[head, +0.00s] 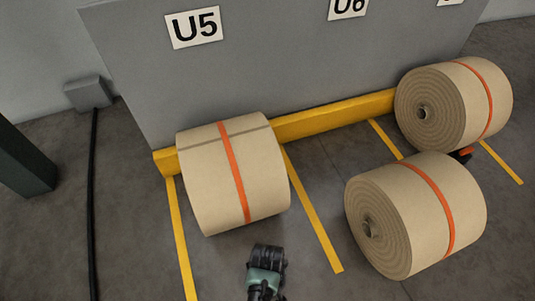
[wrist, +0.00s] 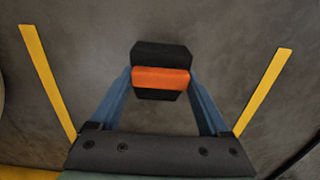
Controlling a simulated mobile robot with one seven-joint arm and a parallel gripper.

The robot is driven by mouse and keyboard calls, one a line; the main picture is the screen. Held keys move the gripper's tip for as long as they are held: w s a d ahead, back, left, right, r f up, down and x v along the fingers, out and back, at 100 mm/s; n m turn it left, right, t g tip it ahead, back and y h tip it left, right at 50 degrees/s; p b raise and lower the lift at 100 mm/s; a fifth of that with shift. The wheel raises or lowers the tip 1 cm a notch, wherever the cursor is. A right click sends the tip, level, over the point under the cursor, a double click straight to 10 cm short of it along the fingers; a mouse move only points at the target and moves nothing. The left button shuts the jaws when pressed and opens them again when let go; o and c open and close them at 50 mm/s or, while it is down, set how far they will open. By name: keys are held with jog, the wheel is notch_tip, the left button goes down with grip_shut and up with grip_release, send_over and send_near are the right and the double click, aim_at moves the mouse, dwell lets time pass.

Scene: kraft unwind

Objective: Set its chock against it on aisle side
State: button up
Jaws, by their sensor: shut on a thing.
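A chock (wrist: 160,77), black with an orange band, is held between the two blue fingers of my gripper (wrist: 160,88) in the wrist view. Dark floor shows around it, with a yellow line on either side. In the head view, a brown paper roll (head: 211,180) with an orange strap lies in the bay under the U5 sign, against the yellow kerb. The dark end of my arm (head: 266,262) shows in front of this roll, on the aisle side. The held chock cannot be made out there, nor can its gap to the roll.
A second roll (head: 422,222) lies to the right, and a third (head: 450,105) lies behind it near the kerb (head: 330,118). A small orange and black object (head: 466,154) sits by the third roll. A black cable (head: 93,200) runs along the left floor. Front floor between is clear.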

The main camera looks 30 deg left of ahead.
jog(key=shift+w+a, duration=0.3)
jog(key=shift+a, duration=0.05)
dwell(0.4)
jog(key=o, duration=1.4)
notch_tip(320, 180, up, 13)
jog(key=p, duration=1)
